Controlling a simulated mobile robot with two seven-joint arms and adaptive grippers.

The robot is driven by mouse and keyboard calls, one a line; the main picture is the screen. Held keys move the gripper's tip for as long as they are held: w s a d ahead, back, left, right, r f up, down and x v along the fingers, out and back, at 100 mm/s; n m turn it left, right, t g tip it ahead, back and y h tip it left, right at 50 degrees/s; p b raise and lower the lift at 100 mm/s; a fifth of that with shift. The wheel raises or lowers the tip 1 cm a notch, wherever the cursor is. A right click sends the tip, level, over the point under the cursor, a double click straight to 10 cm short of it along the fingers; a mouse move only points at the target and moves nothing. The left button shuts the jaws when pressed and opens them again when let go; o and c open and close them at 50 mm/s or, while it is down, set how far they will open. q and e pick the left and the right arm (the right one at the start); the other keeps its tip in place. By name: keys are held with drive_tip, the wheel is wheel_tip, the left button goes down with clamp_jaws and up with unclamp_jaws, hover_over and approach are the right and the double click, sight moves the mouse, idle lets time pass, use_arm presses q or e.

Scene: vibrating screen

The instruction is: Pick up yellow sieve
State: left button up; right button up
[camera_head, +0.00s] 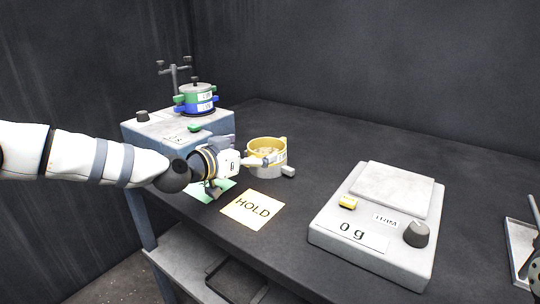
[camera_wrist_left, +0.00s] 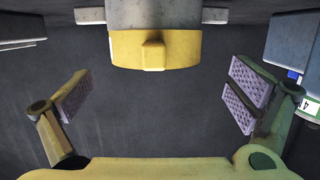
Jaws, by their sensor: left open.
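A grey shaker (camera_head: 165,132) with green and blue sieves (camera_head: 195,97) stands behind my left arm. A HOLD card (camera_head: 253,209) and a green card (camera_head: 207,190) lie in front. A scale (camera_head: 375,225) reading 0 g is at right, a tray (camera_head: 517,245) beyond it.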

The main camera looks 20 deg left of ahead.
sight(263, 146)
use_arm(q)
drive_tip(key=x, duration=0.4)
drive_tip(key=shift+w+d+f+b, duration=0.1)
drive_tip(key=shift+d+f+b, duration=0.15)
drive_tip(key=shift+d+b, duration=0.1)
drive_tip(key=shift+w+r, duration=0.1)
drive_tip(key=shift+w, duration=0.05)
drive_tip(key=shift+r, duration=0.2)
drive_tip(key=shift+c, duration=0.2)
drive_tip(key=c, duration=1.1)
drive_tip(key=shift+c, duration=0.2)
